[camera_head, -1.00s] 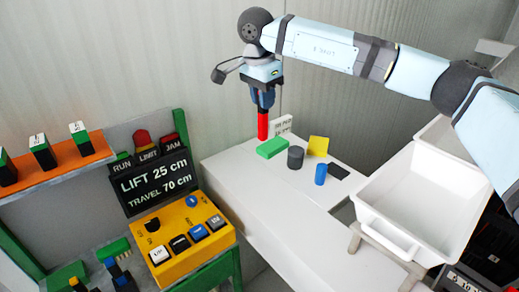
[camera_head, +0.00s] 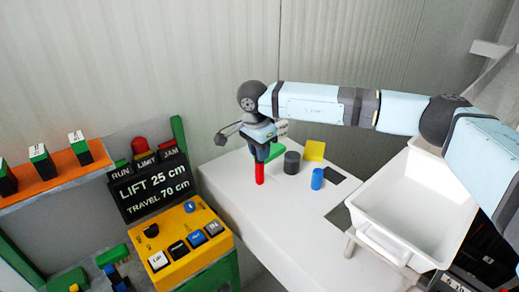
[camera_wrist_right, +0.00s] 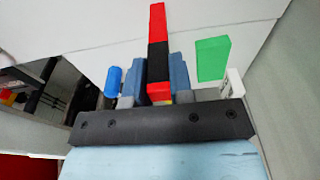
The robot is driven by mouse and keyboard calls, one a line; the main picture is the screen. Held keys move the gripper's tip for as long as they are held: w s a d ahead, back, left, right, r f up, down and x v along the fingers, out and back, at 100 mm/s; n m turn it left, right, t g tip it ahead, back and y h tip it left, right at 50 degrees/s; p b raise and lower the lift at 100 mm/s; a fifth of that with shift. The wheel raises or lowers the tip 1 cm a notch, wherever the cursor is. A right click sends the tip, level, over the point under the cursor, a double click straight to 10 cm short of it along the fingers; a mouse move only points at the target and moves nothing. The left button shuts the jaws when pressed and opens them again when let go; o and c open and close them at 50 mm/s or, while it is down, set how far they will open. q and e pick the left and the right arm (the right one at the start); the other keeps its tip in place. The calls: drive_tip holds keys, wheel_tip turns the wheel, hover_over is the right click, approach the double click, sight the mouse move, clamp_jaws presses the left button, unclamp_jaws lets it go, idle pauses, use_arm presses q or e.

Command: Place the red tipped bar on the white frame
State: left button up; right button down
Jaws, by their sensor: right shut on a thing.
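My right gripper (camera_head: 262,155) points down above the white bench-like surface (camera_head: 270,215) and is shut on the red tipped bar (camera_head: 259,174). The bar hangs roughly upright with its red end down. In the right wrist view the bar (camera_wrist_right: 158,45), red with a black middle, sits between the two blue-grey fingers (camera_wrist_right: 160,74). Whether its lower end touches the white surface cannot be told. No separate white frame stands out; I cannot tell whether this white surface is the frame. My left gripper is not in view.
A green block (camera_head: 276,151), dark cylinder (camera_head: 292,163), yellow piece (camera_head: 314,150), blue cylinder (camera_head: 317,179) and black piece (camera_head: 336,175) stand behind and right of the bar. A white bin (camera_head: 405,205) is at right, a yellow button box (camera_head: 180,243) at left. The white surface's front is clear.

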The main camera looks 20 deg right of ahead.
drive_tip(key=c, duration=1)
unclamp_jaws()
drive_tip(key=shift+f, duration=0.1)
wheel_tip(320, 180, up, 12)
drive_tip(key=a+b, duration=0.1)
drive_tip(key=b, duration=0.1)
drive_tip(key=shift+s+a, duration=0.25)
drive_tip(key=shift+s, duration=0.05)
drive_tip(key=shift+r, duration=0.2)
